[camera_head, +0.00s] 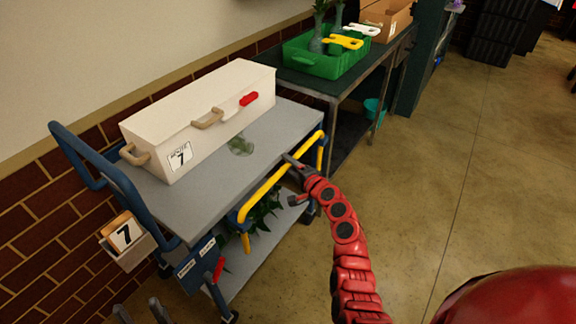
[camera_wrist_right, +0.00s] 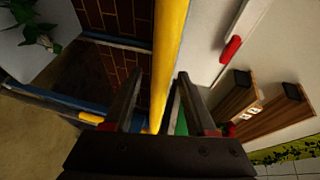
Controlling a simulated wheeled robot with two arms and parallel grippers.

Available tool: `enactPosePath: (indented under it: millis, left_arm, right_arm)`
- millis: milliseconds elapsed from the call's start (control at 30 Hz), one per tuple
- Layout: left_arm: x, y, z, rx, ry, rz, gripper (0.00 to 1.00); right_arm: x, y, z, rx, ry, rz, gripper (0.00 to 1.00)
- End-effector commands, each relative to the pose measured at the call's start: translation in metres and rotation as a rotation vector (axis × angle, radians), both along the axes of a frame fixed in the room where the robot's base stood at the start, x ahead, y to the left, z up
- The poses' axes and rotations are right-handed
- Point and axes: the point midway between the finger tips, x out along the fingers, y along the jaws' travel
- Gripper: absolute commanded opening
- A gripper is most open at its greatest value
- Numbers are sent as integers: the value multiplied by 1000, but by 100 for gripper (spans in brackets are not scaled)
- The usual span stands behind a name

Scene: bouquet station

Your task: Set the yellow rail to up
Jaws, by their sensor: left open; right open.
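The yellow rail (camera_head: 266,186) runs along the open long side of the grey cart (camera_head: 262,157). Its bar shows at about the height of the top shelf's edge, with bent ends reaching downward; I cannot tell whether it is latched. My right gripper (camera_head: 291,181) is open at the rail's middle. In the right wrist view the rail (camera_wrist_right: 168,62) passes between the spread fingers of the gripper (camera_wrist_right: 160,100); contact cannot be told. My left gripper (camera_head: 141,312) is open and empty at the bottom left, in front of the cart's near end.
A white box (camera_head: 205,105) with handles and a red latch stands on the cart. A blue push handle (camera_head: 105,170) rises at the near end. A green bench (camera_head: 345,75) with a green tray (camera_head: 312,64) stands beyond. Floor at right is clear.

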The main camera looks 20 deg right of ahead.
Motion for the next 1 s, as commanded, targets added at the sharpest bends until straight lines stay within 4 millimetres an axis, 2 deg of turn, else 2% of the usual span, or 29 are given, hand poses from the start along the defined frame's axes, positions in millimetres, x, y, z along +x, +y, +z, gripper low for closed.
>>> enactPosePath:
  millis: [167, 433, 467, 767, 1000]
  left_arm:
    - [0, 0, -2, 0, 0, 0, 54]
    - [0, 0, -2, 0, 0, 0, 54]
    - [0, 0, -2, 0, 0, 0, 54]
    - [0, 0, -2, 0, 0, 0, 54]
    - [0, 0, -2, 0, 0, 0, 54]
  right_arm:
    - [8, 3, -3, -1, 3, 1, 57]
    - [9, 3, -3, 0, 2, 1, 57]
    - [9, 3, -3, 0, 2, 1, 53]
    - [9, 3, -3, -1, 2, 0, 0]
    - [9, 3, -3, -1, 3, 0, 0]
